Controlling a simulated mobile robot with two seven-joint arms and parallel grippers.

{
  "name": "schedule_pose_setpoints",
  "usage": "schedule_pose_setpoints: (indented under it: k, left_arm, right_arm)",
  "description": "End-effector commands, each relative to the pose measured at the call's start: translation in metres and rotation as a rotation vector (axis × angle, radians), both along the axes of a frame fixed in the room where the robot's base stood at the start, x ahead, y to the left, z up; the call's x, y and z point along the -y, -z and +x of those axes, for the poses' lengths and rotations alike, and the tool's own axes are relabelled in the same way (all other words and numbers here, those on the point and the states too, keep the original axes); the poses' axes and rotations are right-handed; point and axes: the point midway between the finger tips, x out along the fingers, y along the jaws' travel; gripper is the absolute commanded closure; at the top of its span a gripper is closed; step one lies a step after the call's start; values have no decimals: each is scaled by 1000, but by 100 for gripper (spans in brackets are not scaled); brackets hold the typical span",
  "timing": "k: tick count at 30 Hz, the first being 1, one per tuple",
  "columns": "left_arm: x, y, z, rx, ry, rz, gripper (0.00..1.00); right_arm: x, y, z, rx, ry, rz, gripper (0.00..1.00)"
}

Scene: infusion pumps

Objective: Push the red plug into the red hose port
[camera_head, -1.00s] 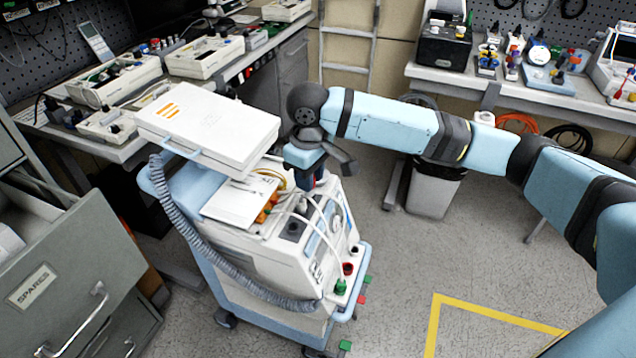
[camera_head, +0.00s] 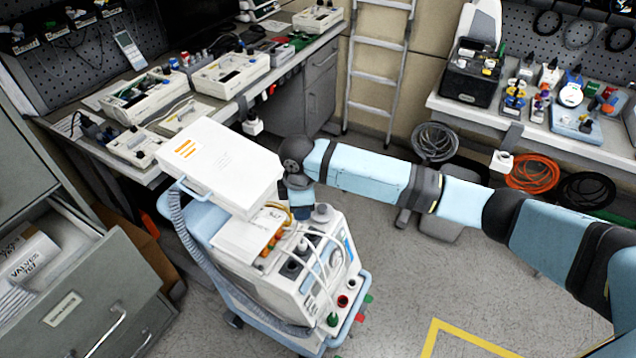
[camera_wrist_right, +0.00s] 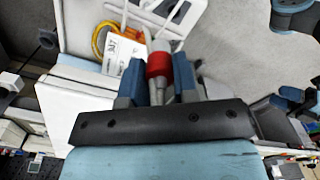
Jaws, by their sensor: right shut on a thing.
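My right gripper (camera_head: 301,206) is over the back of the white device on the blue cart; the wrist bulk hides much of it. In the right wrist view my right gripper (camera_wrist_right: 158,78) has its blue fingers closed around the red plug (camera_wrist_right: 158,63), which has a pale tip and grey lower part. In the head view I cannot make out the plug. The red hose port (camera_head: 343,300) is low on the device's front, beside a green fitting (camera_head: 332,320). The plug is well away from this port. My left gripper is not in view.
A white box-shaped lid (camera_head: 222,165) stands left of my gripper. A grey corrugated hose (camera_head: 190,245) runs down the cart's left side. Pale tubes (camera_head: 325,255) cross the device front.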

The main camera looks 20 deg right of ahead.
Motion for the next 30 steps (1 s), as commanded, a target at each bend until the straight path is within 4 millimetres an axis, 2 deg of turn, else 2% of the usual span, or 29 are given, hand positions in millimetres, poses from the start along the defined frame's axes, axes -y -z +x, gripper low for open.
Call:
schedule_pose_setpoints:
  k: [1, 6, 12, 16, 20, 30]
  left_arm:
    - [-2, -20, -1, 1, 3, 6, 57]
    - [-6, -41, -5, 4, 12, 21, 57]
    - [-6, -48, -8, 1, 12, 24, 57]
    - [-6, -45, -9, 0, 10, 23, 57]
    - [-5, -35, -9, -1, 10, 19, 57]
    - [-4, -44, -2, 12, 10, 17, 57]
  right_arm:
    - [-8, -12, -3, -4, -83, 1, 100]
    - [-27, -16, -9, -2, -343, 0, 100]
    - [-40, -15, -14, -1, -515, -1, 100]
    - [-42, -12, -15, 1, -552, -2, 100]
    - [-40, -10, -15, 1, -555, -3, 100]
    - [-4, -12, -35, 0, -552, -4, 100]
